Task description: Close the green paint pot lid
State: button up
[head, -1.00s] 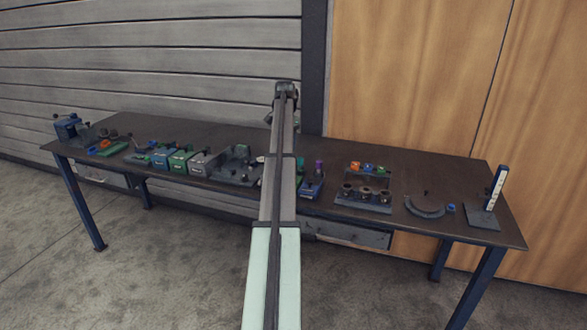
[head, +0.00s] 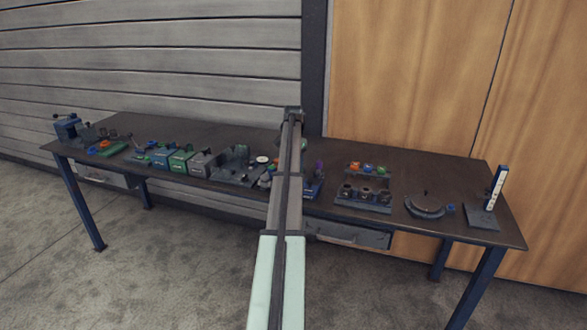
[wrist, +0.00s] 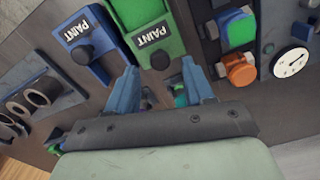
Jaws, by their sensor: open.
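Small green and dark parts show between and below the fingertips, partly hidden. In the head view my arm hides the green pot.
A blue paint pot (wrist: 88,45) stands left of the green one in the wrist view. A grey rack with rings (wrist: 40,95) is further left. A white dial gauge (wrist: 292,62) and an orange knob (wrist: 240,70) are at the right. The dark bench (head: 440,180) is crowded.

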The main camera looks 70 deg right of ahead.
jog(key=shift+f, duration=1.15)
grip_shut()
